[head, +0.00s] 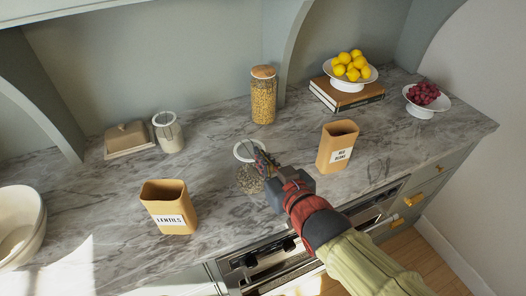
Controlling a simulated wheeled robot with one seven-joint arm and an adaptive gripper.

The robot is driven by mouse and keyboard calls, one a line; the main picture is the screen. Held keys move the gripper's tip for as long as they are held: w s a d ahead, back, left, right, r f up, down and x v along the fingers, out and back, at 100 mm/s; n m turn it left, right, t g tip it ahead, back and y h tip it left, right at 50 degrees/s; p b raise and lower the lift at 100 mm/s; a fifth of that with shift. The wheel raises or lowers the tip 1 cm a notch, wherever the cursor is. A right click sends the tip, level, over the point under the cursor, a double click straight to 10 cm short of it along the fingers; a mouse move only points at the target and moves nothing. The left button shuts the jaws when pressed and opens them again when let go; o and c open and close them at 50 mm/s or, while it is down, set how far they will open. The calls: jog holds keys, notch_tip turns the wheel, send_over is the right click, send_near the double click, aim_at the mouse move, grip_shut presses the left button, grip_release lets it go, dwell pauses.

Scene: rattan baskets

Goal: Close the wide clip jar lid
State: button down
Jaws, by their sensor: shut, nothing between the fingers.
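A glass clip jar (250,181) with dark, grainy contents stands on the counter in front of my arm. Its round lid (243,150), with a pale rim, is raised at the jar's far side and looks open. My gripper (262,162) is shut and empty, with its fingers beside the lid and over the jar's right side. The fingers hide part of the lid and the jar's mouth. I cannot tell whether they touch the lid. A second, smaller-looking clip jar (169,136) with pale contents stands further back to the left.
A lentils bag (168,200) stands at front left and a red beans bag (337,150) at right. A tall jar (263,100) stands behind. A butter dish (127,139), bowls (20,225), books (345,95), lemons (350,65) and a berry dish (425,100) line the marble counter.

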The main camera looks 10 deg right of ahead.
jog(key=shift+s+f+b, duration=0.15)
jog(key=shift+f+b, duration=0.15)
jog(key=shift+f, duration=0.05)
jog(key=shift+r, duration=0.1)
dwell(0.5)
